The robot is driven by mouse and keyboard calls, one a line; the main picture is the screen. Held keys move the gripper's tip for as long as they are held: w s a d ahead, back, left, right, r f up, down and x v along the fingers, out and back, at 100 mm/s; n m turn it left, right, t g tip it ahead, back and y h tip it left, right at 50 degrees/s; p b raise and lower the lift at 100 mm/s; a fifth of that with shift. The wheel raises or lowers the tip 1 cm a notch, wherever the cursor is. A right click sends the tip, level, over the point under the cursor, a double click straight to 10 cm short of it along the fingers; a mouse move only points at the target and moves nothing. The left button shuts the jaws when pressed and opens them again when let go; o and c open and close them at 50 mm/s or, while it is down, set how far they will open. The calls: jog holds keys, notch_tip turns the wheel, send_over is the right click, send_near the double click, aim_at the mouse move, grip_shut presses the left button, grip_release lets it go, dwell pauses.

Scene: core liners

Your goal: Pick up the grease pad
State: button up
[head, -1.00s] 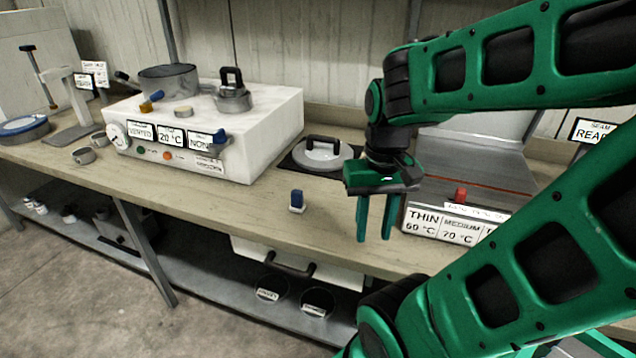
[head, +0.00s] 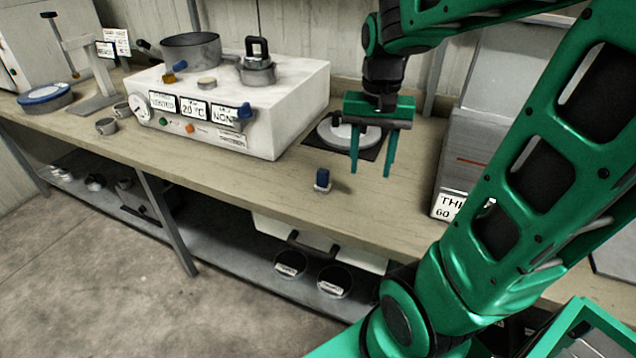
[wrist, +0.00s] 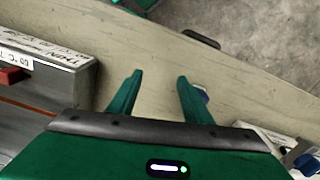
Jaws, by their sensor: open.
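A white machine (head: 297,105) with pots on top stands left on the bench (head: 255,185). A round lid (head: 340,136) on a dark mat lies behind my gripper. A grey machine with a THIN label (head: 450,205) stands to the right. The bench around the block is clear.

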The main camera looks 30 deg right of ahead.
jog(key=m, duration=0.2)
send_near(323, 171)
jog(key=s, duration=0.2)
jog(key=shift+w+f, duration=0.4)
jog(key=shift+f, duration=0.15)
jog(key=f, duration=0.5)
jog(key=shift+w+f, duration=0.2)
jog(key=f, duration=0.2)
jog(key=w+f, duration=0.1)
jog(key=f, duration=0.1)
jog(key=shift+d, duration=0.15)
jog(key=shift+f, duration=0.65)
jog(key=shift+c, duration=0.3)
jog(key=c, duration=0.9)
